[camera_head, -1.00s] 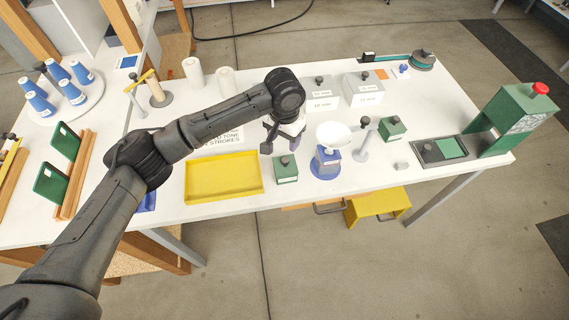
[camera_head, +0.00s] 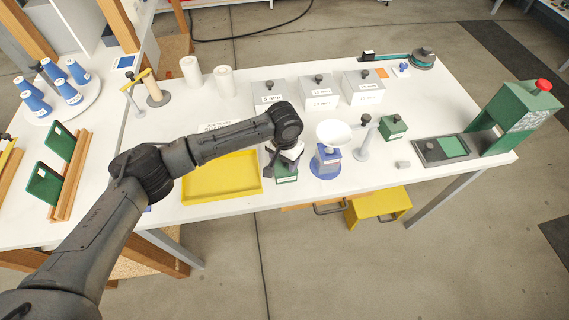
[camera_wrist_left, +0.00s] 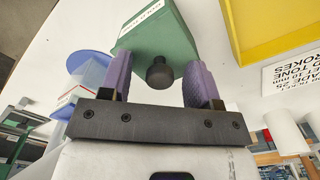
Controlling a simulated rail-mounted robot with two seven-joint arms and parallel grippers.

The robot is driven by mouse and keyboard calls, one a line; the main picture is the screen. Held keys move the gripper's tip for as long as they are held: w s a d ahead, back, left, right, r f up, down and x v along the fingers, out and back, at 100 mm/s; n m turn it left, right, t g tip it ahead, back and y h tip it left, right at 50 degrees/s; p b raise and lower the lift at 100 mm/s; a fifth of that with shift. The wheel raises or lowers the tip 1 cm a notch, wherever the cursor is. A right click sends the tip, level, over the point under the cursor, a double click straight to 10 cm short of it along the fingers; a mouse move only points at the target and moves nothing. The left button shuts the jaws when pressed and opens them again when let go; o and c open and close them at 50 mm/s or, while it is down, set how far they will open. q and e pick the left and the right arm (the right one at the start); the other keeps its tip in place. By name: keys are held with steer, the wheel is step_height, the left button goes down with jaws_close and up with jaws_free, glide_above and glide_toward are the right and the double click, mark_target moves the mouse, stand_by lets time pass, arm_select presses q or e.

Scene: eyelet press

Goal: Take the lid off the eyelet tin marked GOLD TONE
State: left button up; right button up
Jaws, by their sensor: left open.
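The green eyelet tin (camera_head: 287,176) stands on the white table, right of the yellow tray. In the left wrist view the tin (camera_wrist_left: 155,35) shows a white label, cut by the frame edge, that appears to begin with GOLD. A dark round knob (camera_wrist_left: 160,74) stands on its lid. The lid is on. My left gripper (camera_wrist_left: 161,70) is open, its two purple fingers on either side of the knob with gaps showing. In the head view my left gripper (camera_head: 283,160) is low over this tin and partly hides it. My right gripper is out of view.
The yellow tray (camera_head: 222,180) is left of the tin. A blue stand with a white dish (camera_head: 327,160) is close on its right. Another green tin (camera_head: 393,128) stands farther right, before the green press (camera_head: 515,118). White boxes (camera_head: 318,92) stand behind.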

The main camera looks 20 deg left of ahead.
arm_select(q)
steer(key=shift+f, duration=0.1)
steer(key=c, duration=1)
